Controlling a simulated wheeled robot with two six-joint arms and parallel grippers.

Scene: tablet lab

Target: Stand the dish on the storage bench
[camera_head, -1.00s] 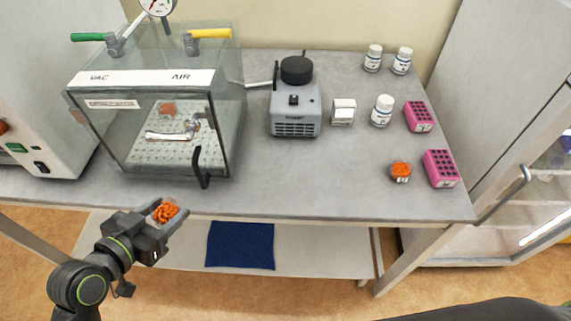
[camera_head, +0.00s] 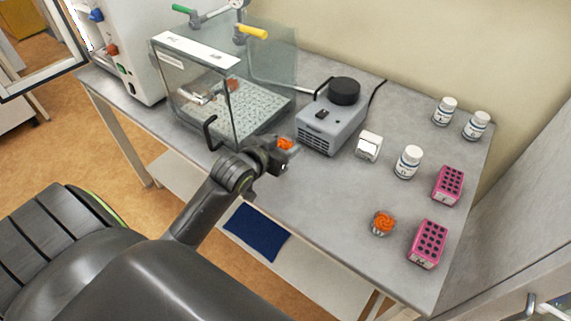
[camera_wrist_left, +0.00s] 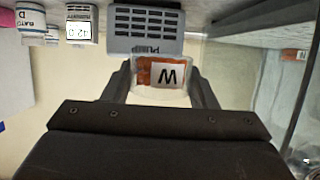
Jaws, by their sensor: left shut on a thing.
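A small clear dish with orange contents (camera_head: 285,143) is between the fingers of my left gripper (camera_head: 280,152), which is shut on it. In the left wrist view the dish (camera_wrist_left: 148,72) shows a white label with a dark letter, gripped between both fingers (camera_wrist_left: 163,88). The gripper is over the grey bench (camera_head: 330,205), between the glass chamber and the pump; I cannot tell how high it is. A second dish with orange contents (camera_head: 382,223) stands on the bench at the right. My right gripper is out of view.
The glass vacuum chamber (camera_head: 205,105) stands left of the gripper, holding a reddish piece. The grey pump (camera_head: 330,128) is right of it. A white box (camera_head: 369,146), white bottles (camera_head: 408,162) and pink racks (camera_head: 428,244) stand further right. The bench's front middle is clear.

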